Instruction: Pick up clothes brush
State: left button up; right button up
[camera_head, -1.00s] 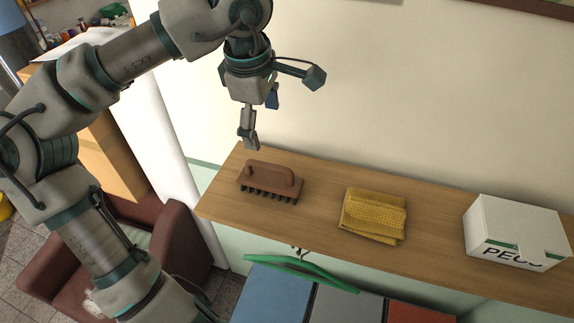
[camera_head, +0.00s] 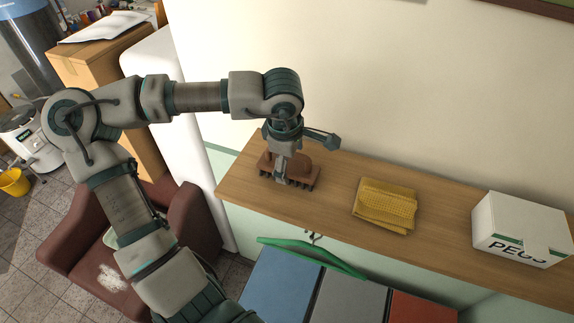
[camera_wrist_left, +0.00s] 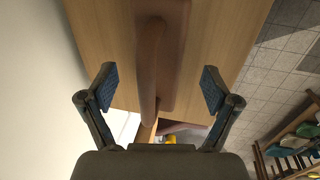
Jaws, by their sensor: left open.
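The clothes brush (camera_head: 300,170) is brown with dark bristles and a raised handle. It sits on the wooden shelf (camera_head: 335,200) near its left end. My left gripper (camera_head: 281,176) is over the brush in the head view and hides part of it. In the left wrist view the brush handle (camera_wrist_left: 150,70) runs between the two open fingers of my left gripper (camera_wrist_left: 158,88), with a gap on each side. My right gripper is not in view.
A folded yellow cloth (camera_head: 386,205) lies on the shelf right of the brush. A white box marked PEGS (camera_head: 520,228) stands further right. The wall rises behind the shelf. A green hanger (camera_head: 312,257) and coloured bins (camera_head: 280,285) are in front, below the shelf.

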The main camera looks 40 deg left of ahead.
pick_arm(q)
jog(key=shift+w+a+f, duration=0.1)
jog(key=shift+w+f, duration=0.1)
jog(key=shift+f, duration=0.35)
jog(key=shift+w+f, duration=0.25)
jog(key=shift+f, duration=0.1)
jog(key=shift+s+r, duration=0.1)
jog(key=shift+s, duration=0.1)
jog(key=c, duration=1.3)
jog(key=shift+c, duration=0.2)
jog(key=shift+w+r, duration=0.1)
jog(key=shift+r, duration=0.3)
jog(key=r, duration=0.1)
jog(key=s+r+b, duration=0.1)
jog(key=shift+r+b, duration=0.3)
jog(key=s+d+b, duration=0.2)
jog(key=s+d, duration=0.1)
jog(key=s, duration=0.4)
jog(key=s+d+r+b, duration=0.1)
jog(key=s+d, duration=0.1)
jog(key=s, duration=0.5)
jog(key=shift+d+r+b, duration=0.3)
jog(key=shift+d+b, duration=0.1)
